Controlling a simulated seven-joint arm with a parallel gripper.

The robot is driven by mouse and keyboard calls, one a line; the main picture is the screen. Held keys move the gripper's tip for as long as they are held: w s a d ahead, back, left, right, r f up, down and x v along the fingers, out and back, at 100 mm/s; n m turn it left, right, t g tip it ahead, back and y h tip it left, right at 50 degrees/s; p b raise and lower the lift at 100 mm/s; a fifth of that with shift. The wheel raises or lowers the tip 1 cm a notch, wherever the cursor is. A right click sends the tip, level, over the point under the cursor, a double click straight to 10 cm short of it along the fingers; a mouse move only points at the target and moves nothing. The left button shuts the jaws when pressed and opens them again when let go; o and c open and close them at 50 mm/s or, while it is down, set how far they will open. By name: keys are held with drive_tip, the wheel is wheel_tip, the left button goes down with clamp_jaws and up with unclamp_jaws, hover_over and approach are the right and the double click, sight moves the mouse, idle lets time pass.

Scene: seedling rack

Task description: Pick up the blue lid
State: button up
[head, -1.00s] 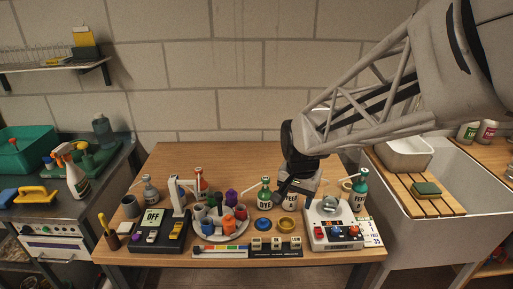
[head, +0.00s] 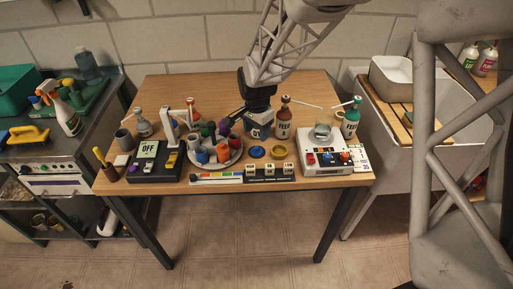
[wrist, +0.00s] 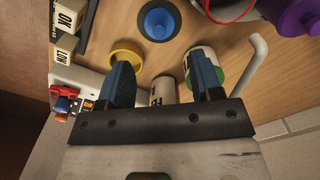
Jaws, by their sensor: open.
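The blue lid (head: 256,152) lies on the wooden table near the front middle, left of the yellow lid (head: 279,152). In the wrist view the blue lid (wrist: 158,22) is a round disc with a raised knob, near the top edge, and the yellow lid (wrist: 126,54) is beside it. My gripper (head: 257,117) is behind the lids in the head view, among the bottles. In the wrist view its two dark blue fingers (wrist: 163,82) are spread apart, with no lid between them. White labelled bottles show around and between the fingers.
A brown bottle (head: 284,118) stands right of my gripper. A round tray of coloured cups (head: 238,157) is left of the blue lid. A labelled block strip (head: 270,179) lies in front, and a white device (head: 312,169) stands to the right.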

sight(257, 147)
drive_tip(key=shift+f, duration=1.3)
drive_tip(key=shift+f, duration=2.6)
drive_tip(key=c, duration=0.7)
